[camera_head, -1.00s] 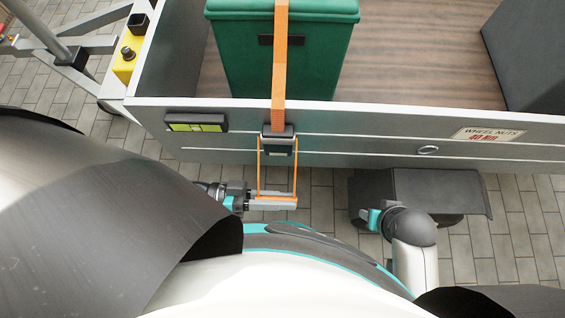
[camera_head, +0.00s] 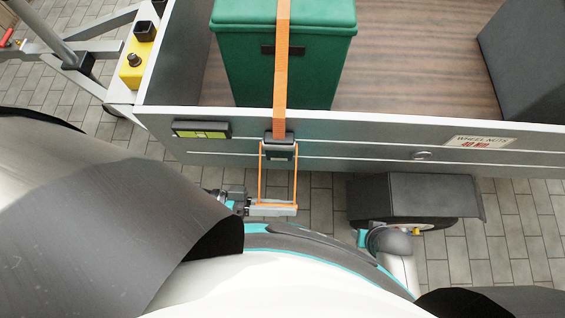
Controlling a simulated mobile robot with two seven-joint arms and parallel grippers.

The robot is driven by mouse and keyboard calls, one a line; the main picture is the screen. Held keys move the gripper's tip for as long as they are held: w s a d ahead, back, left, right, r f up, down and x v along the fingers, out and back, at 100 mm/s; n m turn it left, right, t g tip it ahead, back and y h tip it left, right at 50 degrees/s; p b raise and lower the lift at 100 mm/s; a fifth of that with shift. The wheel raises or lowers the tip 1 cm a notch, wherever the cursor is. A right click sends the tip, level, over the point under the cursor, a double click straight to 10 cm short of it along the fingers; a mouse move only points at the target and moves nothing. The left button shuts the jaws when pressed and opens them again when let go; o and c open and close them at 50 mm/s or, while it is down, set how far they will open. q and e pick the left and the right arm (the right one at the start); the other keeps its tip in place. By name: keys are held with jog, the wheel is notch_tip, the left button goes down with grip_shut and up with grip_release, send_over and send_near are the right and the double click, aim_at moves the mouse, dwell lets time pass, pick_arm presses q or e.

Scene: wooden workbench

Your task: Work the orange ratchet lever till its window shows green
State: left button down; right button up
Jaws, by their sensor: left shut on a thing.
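The orange ratchet lever (camera_head: 262,178) is a thin, long loop hanging from the dark ratchet body (camera_head: 279,140) on the trailer's side wall. A small dark greenish window (camera_head: 281,155) sits on the ratchet; its exact colour is hard to tell. An orange strap (camera_head: 281,70) runs up from the ratchet over a green bin (camera_head: 330,65). My left gripper (camera_head: 272,209) is shut on the lever's lower end, in front of the wall. My right arm's end (camera_head: 364,238) shows at lower right, by the wheel; its fingers cannot be made out.
The grey trailer wall (camera_head: 350,150) carries a panel with a yellow-green display (camera_head: 202,130) and a "WHEEL NUTS" label (camera_head: 480,142). A dark mudguard (camera_head: 420,195) juts out over a wheel at right. A dark box (camera_head: 525,55) stands on the trailer bed. Paving lies below.

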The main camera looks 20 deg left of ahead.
pick_arm(q)
jog(key=c, duration=0.8)
grip_release()
jog(key=shift+o, duration=0.2)
jog(key=shift+a, duration=0.1)
jog(key=b+v, duration=0.1)
jog(key=v, duration=1.4)
pick_arm(e)
jog(key=shift+w+a+r, duration=0.2)
jog(key=shift+w+r, duration=0.15)
jog(key=shift+r, duration=0.3)
jog(key=shift+w+a+r, duration=0.15)
jog(key=shift+w+r, duration=0.15)
jog(key=shift+r, duration=0.35)
pick_arm(q)
jog(key=shift+s, duration=0.1)
